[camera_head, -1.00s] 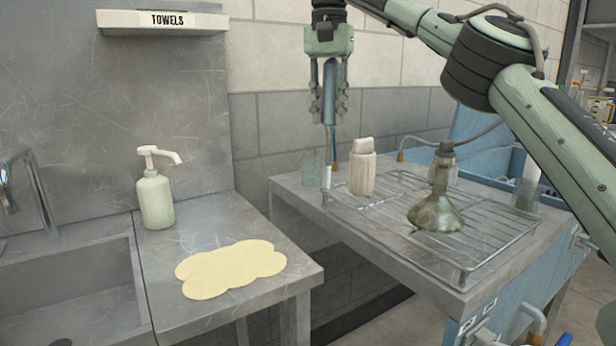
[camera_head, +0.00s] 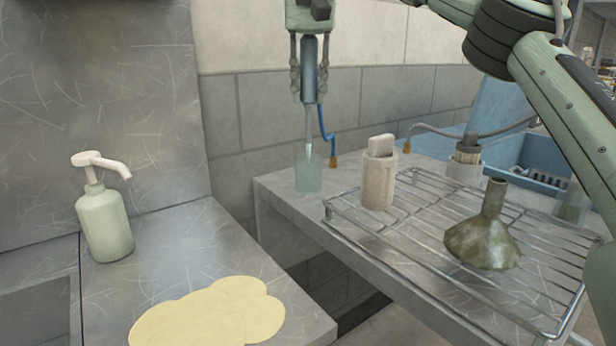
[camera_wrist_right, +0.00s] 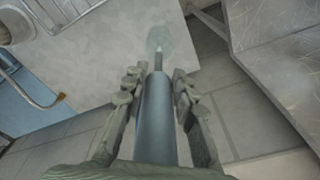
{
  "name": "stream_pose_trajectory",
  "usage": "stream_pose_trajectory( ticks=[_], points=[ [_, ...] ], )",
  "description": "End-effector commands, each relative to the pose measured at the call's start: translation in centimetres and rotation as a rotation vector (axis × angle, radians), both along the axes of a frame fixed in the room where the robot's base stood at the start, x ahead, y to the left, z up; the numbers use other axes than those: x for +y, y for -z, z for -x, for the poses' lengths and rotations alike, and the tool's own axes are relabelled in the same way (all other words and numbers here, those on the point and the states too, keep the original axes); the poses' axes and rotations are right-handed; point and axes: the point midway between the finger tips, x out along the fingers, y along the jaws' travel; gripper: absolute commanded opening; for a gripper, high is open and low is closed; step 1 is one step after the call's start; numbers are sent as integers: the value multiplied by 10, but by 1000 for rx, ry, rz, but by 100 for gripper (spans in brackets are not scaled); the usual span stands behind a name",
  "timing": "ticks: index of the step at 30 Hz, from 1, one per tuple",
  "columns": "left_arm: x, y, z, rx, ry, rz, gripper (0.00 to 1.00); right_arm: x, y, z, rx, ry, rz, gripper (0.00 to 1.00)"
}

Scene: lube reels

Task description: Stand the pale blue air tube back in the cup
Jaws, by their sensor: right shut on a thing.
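My right gripper (camera_head: 308,95) is shut on the air tube (camera_head: 309,68), a blue-grey cylinder with a thin pale tip pointing straight down. My left gripper is not in view.
A wire rack (camera_head: 420,230) right of the cup holds a beige block-like bottle (camera_head: 379,180) and a dirty funnel (camera_head: 484,235). A blue hose (camera_head: 324,125) with a brass end is behind.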

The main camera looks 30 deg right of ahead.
Motion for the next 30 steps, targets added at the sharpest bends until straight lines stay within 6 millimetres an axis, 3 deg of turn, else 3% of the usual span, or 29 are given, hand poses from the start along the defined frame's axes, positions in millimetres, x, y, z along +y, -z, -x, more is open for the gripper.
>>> stream_pose_trajectory(
  ticks=[6,19,30],
  points=[
    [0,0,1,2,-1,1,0,0,42,2,0,-21,3,0],
    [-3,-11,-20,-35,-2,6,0,0,89,2,0,-18,2,0],
    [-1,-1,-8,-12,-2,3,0,0,98,1,-2,-18,1,0]
  ],
)
